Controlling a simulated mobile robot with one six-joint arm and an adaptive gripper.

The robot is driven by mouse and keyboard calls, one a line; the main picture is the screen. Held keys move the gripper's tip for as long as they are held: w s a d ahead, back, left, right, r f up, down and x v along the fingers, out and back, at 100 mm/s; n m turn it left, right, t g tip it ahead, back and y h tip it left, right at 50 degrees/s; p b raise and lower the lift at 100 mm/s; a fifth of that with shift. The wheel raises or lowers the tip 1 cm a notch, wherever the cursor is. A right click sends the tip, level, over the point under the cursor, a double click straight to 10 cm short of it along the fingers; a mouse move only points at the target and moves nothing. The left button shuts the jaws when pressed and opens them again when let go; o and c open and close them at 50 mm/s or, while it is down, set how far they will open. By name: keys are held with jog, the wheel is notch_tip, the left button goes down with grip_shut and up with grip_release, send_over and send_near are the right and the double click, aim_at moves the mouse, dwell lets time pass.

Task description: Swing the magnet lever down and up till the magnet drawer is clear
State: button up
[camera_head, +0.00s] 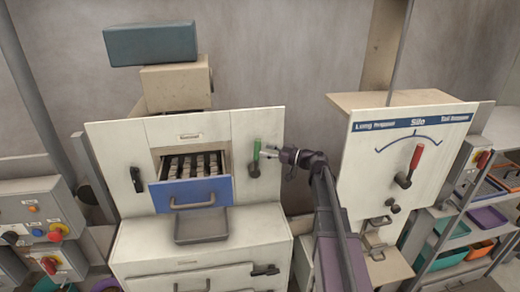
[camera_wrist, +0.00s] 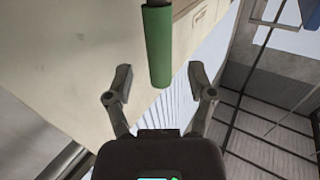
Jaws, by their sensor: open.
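The magnet lever (camera_head: 256,150) has a green grip and is on the right panel of the white cabinet, pointing up. In the wrist view its green grip (camera_wrist: 158,48) hangs between and just ahead of my fingers. My gripper (camera_head: 284,155) is open at the right of the lever; its fingers show apart in the wrist view (camera_wrist: 158,84). I cannot tell whether they touch the grip. The magnet drawer (camera_head: 186,197) has a blue front and stands pulled out. Dark bars with pale material among them (camera_head: 193,163) show inside it.
A grey tray (camera_head: 200,228) sits below the drawer. A black handle (camera_head: 137,179) is on the cabinet's left panel. To the right stands the silo panel (camera_head: 365,150) with a red lever (camera_head: 415,160). Shelves with coloured trays (camera_head: 488,218) are at the far right.

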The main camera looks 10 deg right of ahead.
aim_at(257, 149)
jog(key=shift+x, duration=1.95)
